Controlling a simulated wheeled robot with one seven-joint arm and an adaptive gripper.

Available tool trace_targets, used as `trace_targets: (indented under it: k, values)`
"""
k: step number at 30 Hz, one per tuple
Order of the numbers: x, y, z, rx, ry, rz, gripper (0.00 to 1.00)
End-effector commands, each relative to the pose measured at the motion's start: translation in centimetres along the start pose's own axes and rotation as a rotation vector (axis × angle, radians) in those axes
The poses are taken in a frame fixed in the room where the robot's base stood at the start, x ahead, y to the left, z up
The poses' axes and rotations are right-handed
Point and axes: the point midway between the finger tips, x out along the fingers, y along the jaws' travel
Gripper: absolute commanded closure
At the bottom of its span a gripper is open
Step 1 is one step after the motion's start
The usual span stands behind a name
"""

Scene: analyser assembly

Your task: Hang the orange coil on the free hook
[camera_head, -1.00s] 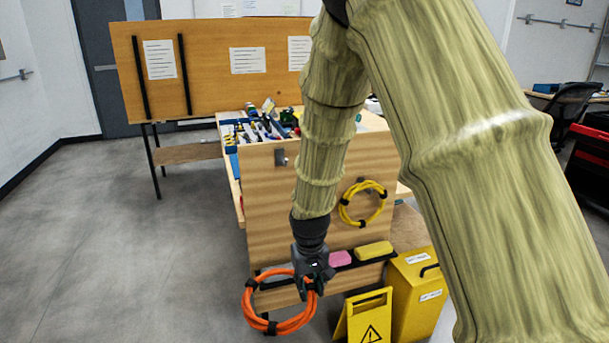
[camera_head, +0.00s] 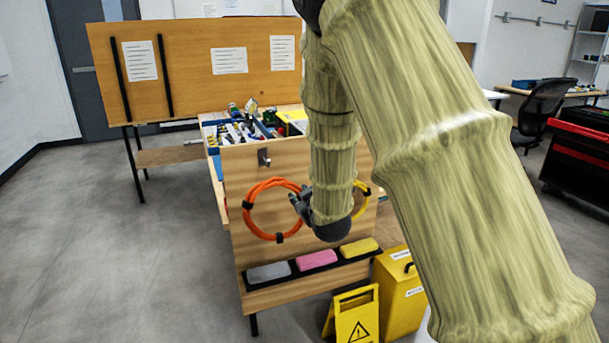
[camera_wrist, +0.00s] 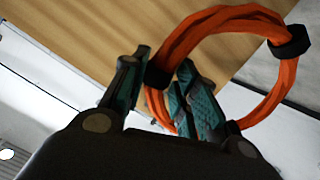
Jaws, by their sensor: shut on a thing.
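The orange coil (camera_head: 249,220) is held upright in front of the wooden panel (camera_head: 236,172) in the head view. My gripper (camera_head: 298,203) is shut on the right side of its ring. In the wrist view the coil (camera_wrist: 208,27) passes between the two fingers (camera_wrist: 155,90), with black bands around it. The free hook (camera_head: 263,157) is a small grey fitting near the panel's top left edge, above the coil and apart from it. A yellow coil (camera_head: 363,200) hangs farther right, partly hidden by my arm; its hook is hidden.
A black ledge (camera_head: 283,279) below the coil carries grey, pink and yellow blocks. A yellow caution sign (camera_head: 352,318) and a yellow bin (camera_head: 401,295) stand at the lower right. A cluttered workbench lies behind the panel. The floor to the left is clear.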

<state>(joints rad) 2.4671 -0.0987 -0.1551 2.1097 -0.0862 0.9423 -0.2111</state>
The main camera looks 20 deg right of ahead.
Motion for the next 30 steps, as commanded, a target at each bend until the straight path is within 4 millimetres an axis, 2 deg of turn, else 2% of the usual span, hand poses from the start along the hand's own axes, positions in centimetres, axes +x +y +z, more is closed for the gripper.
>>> trace_targets:
  k: [3, 9, 17, 30]
  values:
    - [-0.1, 1.7, -2.5, -0.006, 0.125, 0.014, 1.0]
    - [-0.9, 3.4, -5.6, -0.012, 0.253, 0.024, 1.0]
    - [-0.6, 3.7, -6.2, -0.012, 0.277, 0.023, 1.0]
    - [1.2, 3.7, -6.6, -0.012, 0.276, 0.023, 1.0]
